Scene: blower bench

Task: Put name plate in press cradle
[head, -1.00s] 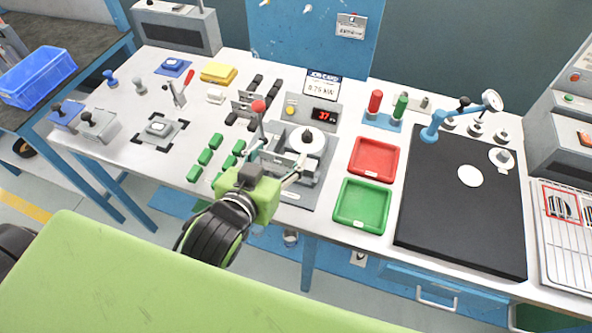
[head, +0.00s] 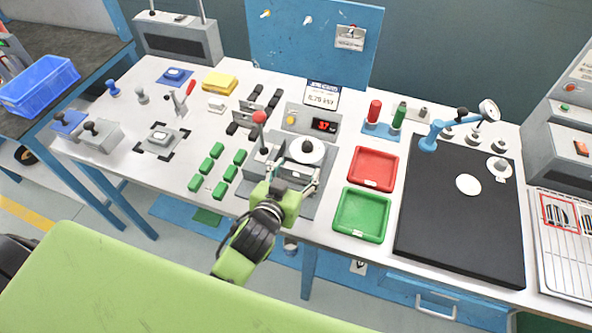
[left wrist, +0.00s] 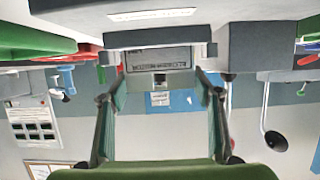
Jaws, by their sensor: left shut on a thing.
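My left gripper (head: 291,177) is at the front of the grey press (head: 307,152), which has a red-knobbed lever (head: 259,118). In the left wrist view, the name plate (left wrist: 159,60), a grey rectangle with dark lettering, lies between the fingertips of the left gripper (left wrist: 160,88), which is shut on it. A grey bar (left wrist: 160,37) of the press shows right beside the plate. The cradle is mostly hidden by my gripper in the head view, and I cannot tell if the plate touches it. My right gripper is not in view.
Green blocks (head: 217,151) lie left of the press. A red tray (head: 374,167) and a green tray (head: 361,214) stand to its right, then a black mat (head: 455,225). A display (head: 322,126) and a kW sign (head: 321,94) stand behind.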

